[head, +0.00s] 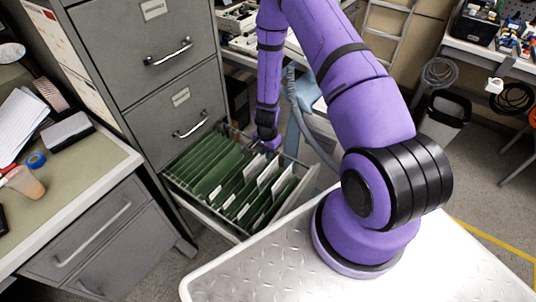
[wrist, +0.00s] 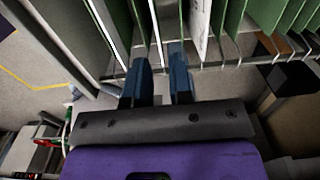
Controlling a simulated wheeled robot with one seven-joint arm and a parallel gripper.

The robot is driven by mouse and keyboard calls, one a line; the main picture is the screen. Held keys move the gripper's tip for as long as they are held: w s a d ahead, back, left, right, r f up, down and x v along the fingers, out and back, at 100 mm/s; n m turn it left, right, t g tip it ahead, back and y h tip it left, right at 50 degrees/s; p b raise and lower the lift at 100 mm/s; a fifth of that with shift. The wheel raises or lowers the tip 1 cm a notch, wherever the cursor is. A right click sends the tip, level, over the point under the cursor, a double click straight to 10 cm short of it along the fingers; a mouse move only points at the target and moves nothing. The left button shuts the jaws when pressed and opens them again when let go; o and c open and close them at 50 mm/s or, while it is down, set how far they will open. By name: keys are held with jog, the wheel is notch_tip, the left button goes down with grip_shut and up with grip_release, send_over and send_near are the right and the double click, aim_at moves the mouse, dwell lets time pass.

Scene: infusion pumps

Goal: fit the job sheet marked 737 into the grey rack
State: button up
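An open grey cabinet drawer (head: 222,222) holds a row of green hanging folders (head: 205,165). Several white sheets (head: 282,183) stand up among the folders on the right side; no number 737 is legible on any of them. My gripper (head: 270,143) is at the far right end of the drawer, above its rim. In the wrist view its two blue fingers (wrist: 160,83) are apart, with a gap between them. They point at the folder edges and the drawer's rail. A thin pale edge (wrist: 157,35) lies in line with the gap; I cannot tell whether it reaches between the fingers. I cannot identify a separate grey rack.
The grey filing cabinet (head: 150,60) stands behind the drawer. A desk (head: 85,185) with papers and a bottle is at the left. A ladder (head: 385,35), a dark bin (head: 442,122) and a workbench (head: 500,55) are at the right. Bare floor (head: 485,190) shows at right.

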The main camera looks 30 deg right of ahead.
aim_at(268, 167)
jog(key=shift+s+f, duration=0.2)
jog(key=shift+f, duration=0.35)
jog(key=shift+s+f, duration=0.15)
jog(key=shift+f, duration=3.7)
grip_shut()
notch_tip(268, 167, up, 10)
